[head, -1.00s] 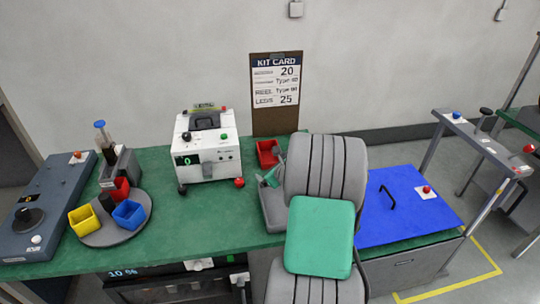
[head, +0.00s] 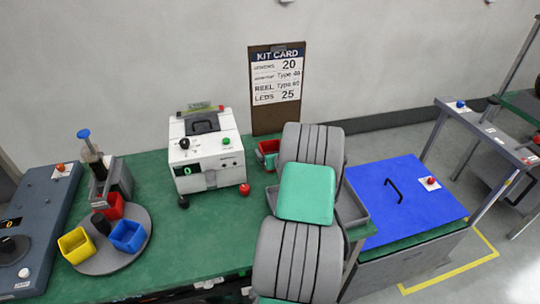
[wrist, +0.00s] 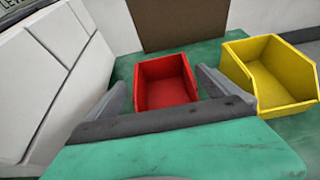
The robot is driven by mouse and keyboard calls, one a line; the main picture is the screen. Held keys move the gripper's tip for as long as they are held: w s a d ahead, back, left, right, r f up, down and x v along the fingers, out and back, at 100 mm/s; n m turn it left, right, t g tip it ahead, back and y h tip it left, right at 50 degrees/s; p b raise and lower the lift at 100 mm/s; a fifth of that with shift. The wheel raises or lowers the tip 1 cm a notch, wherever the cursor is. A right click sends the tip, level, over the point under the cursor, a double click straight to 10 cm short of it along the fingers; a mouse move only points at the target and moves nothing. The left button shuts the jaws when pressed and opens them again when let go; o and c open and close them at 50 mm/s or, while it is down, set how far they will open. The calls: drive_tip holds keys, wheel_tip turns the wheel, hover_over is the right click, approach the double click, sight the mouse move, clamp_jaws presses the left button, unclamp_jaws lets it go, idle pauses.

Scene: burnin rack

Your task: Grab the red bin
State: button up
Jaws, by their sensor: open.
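A red bin (wrist: 166,82) stands on the green bench in the wrist view, open side up and empty. It also shows in the head view (head: 267,148), partly hidden behind my arm, right of the white machine. My gripper (wrist: 160,84) is open, with one finger to the left and one to the right of the bin in the picture. I cannot tell whether the fingers touch it or how deep they reach. In the head view my arm hides most of the gripper. A second red bin (head: 112,206) sits on the round turntable at the left.
A yellow bin (wrist: 268,75) stands close right of the red bin. The white machine (head: 207,152) is close on its left. The kit card board (head: 275,118) stands behind. The turntable (head: 98,264) also holds yellow and blue bins. A blue panel (head: 400,215) lies at right.

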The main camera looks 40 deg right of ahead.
sight(269, 145)
drive_tip(key=p+x, duration=0.1)
drive_tip(key=x, duration=0.4)
drive_tip(key=shift+d, duration=0.2)
drive_tip(key=shift+s, duration=0.1)
drive_tip(key=shift+c, duration=0.2)
drive_tip(key=shift+r, duration=0.1)
drive_tip(key=c, duration=1.4)
